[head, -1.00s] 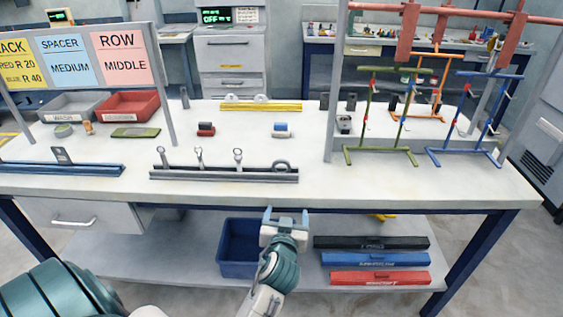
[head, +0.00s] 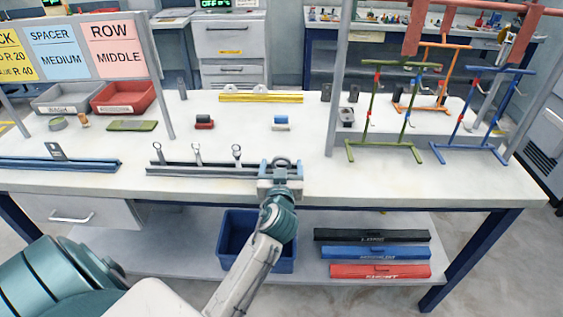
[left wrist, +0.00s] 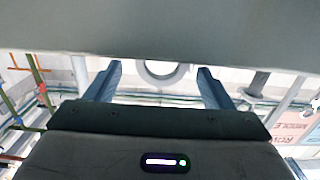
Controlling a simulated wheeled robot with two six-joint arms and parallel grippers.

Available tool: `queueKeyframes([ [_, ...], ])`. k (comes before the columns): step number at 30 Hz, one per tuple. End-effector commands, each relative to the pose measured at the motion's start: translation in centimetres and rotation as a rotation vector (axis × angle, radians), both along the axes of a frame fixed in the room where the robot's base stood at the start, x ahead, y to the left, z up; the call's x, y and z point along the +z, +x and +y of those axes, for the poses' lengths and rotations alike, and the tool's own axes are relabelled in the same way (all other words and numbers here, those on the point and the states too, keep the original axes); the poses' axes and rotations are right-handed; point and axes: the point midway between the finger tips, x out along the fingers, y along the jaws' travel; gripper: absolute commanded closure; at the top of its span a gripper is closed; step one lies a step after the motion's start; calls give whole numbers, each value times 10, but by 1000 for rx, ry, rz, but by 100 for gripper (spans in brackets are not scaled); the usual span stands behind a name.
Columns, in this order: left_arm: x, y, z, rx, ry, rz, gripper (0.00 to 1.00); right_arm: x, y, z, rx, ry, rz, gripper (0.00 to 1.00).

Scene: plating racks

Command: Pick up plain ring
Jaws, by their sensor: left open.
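The plain grey ring (head: 282,157) sits at the right end of the dark rack rail (head: 215,172) on the near part of the bench. In the left wrist view the ring (left wrist: 165,76) shows as a grey loop, its upper part cut off by my own body. My left gripper (head: 280,168) is at that end of the rail, open, with nothing held. In the left wrist view its fingers stand apart on either side of the ring, with gaps to both. Whether the fingers are level with the ring in depth is unclear. My right gripper is out of view.
Several pieces with ring tops (head: 197,154) stand on the rail to the left of my gripper. A blue rail (head: 60,163) lies further left. Green (head: 385,147) and blue (head: 470,150) stands are at the right. Bare bench lies between the rail and the stands.

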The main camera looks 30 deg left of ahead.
Motion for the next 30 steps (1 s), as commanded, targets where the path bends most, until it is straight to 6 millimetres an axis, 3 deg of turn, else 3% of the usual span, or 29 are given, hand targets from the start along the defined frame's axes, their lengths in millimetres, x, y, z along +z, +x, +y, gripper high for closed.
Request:
queueKeyframes([
  [9, -6, 35, 23, 0, 1, 1, 25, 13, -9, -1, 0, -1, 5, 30],
  [17, -8, 38, 25, 0, 0, 0, 25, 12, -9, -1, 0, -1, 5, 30],
  [25, -8, 38, 24, 0, 0, 0, 74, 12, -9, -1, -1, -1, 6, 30],
  [30, -8, 38, 24, 0, 1, -1, 75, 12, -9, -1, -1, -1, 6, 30],
])
